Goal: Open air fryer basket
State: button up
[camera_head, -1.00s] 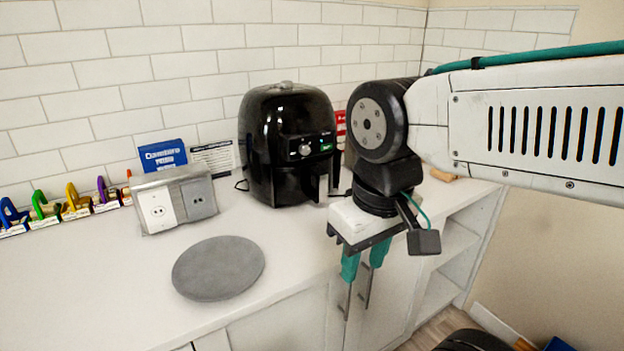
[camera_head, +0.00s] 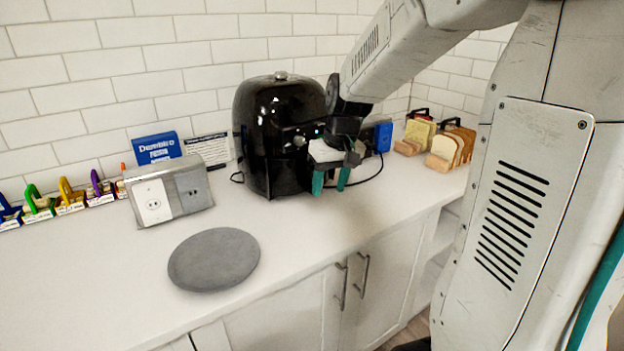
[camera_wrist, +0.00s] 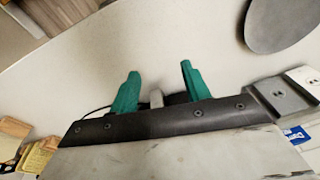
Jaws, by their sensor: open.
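The black air fryer (camera_head: 272,135) stands on the white counter against the tiled wall in the head view. Its basket looks shut, though my gripper and wrist hide part of its front. My gripper (camera_head: 330,186) is at the front right of the fryer, its green fingers pointing down toward the counter. In the wrist view my gripper (camera_wrist: 158,82) has its two green fingers apart. A short grey handle (camera_wrist: 156,98) shows between them near their bases. I cannot tell whether either finger touches it.
A grey round plate (camera_head: 214,259) lies on the counter. A socket box (camera_head: 170,191) and a blue box (camera_head: 158,149) stand left of the fryer. Bread slices in wooden holders (camera_head: 446,150) stand at the right. The counter's front edge curves below the gripper.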

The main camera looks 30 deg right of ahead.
jog(key=w+d+r+n+t, duration=0.1)
jog(key=w+d+r+t, duration=0.2)
jog(key=w, duration=0.5)
jog(key=shift+n+h, duration=0.3)
jog(key=shift+h, duration=0.1)
jog(key=shift+s+d+x, duration=0.1)
jog(key=shift+d+x, duration=0.05)
jog(key=shift+x, duration=1.35)
jog(key=shift+s+d+x, duration=0.1)
jog(key=shift+d+x, duration=0.05)
jog(key=shift+x, duration=1.4)
jog(key=shift+d+x, duration=0.15)
jog(key=shift+x, duration=1.35)
jog(key=shift+f, duration=0.1)
grip_shut()
